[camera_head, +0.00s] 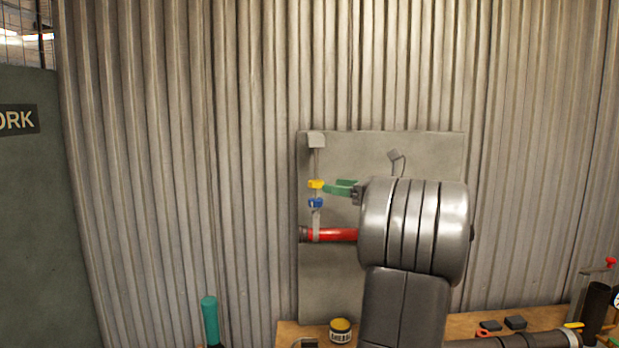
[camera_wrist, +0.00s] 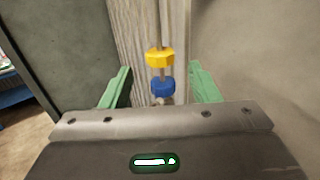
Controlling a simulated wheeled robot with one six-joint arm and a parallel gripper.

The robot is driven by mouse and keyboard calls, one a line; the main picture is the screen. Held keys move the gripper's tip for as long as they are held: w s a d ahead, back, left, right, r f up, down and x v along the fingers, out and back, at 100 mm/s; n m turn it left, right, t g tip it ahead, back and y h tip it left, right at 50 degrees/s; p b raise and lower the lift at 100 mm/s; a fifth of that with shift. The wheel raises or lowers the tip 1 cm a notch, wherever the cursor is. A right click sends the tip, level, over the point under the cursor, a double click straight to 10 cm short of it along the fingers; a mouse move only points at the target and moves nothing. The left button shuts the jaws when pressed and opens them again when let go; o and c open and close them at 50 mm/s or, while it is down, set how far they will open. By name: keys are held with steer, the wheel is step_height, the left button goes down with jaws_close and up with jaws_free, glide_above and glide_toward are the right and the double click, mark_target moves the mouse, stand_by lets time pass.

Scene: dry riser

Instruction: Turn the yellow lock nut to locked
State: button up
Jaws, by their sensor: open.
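The yellow lock nut (camera_head: 316,184) sits on a thin vertical rod at the left of the grey wall panel. A blue nut (camera_head: 315,203) sits just below it on the same rod. In the wrist view the yellow lock nut (camera_wrist: 160,57) is above the blue nut (camera_wrist: 163,87), both between the lines of the fingers. My gripper (camera_head: 330,188) has green fingers and is beside the yellow nut. In the wrist view my gripper (camera_wrist: 158,82) is open, with one finger on each side and nothing held. I cannot tell whether a finger touches a nut.
A red pipe (camera_head: 337,235) runs across the grey panel (camera_head: 325,285) below the nuts. A workbench (camera_head: 300,330) below holds a yellow-labelled tin (camera_head: 340,331) and several tools. A teal handle (camera_head: 210,320) stands at the left. Corrugated wall is behind.

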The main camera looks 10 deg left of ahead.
mark_target(310, 182)
steer(key=p+x, duration=0.2)
steer(key=x, duration=0.6)
steer(key=shift+a, duration=0.4)
steer(key=shift+w, duration=0.15)
steer(key=c, duration=1)
